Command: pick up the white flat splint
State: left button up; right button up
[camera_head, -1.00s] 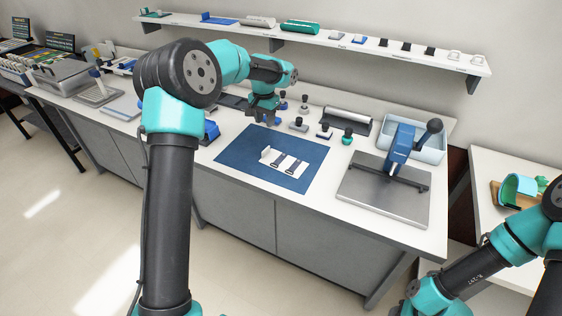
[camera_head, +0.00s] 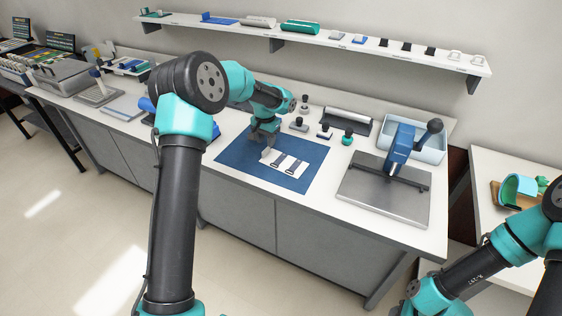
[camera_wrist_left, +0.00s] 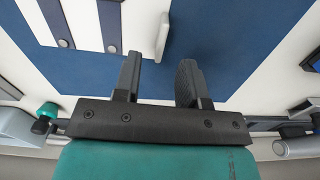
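The white flat splint (camera_head: 281,160) lies on the blue mat (camera_head: 308,153), with dark straps across it and a short upright plate at its left end. In the left wrist view the splint (camera_wrist_left: 83,24) is at the upper left, and its upright plate (camera_wrist_left: 162,37) stands just beyond the gap between my fingertips. My left gripper (camera_head: 265,149) is open and empty above the mat at the splint's left end, and it partly hides that end. It also shows in the wrist view (camera_wrist_left: 160,66). My right arm is at the lower right, its gripper out of view.
A metal plate with a blue lever press (camera_head: 398,150) stands right of the mat. Several small stamp-like tools, including a green-based one (camera_head: 347,136), and a dark roller holder (camera_head: 345,120) stand behind it. A shelf (camera_head: 350,38) runs along the wall above.

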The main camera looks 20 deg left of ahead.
aim_at(266, 149)
pick_arm(q)
jog(key=shift+f, duration=2.4)
grip_shut()
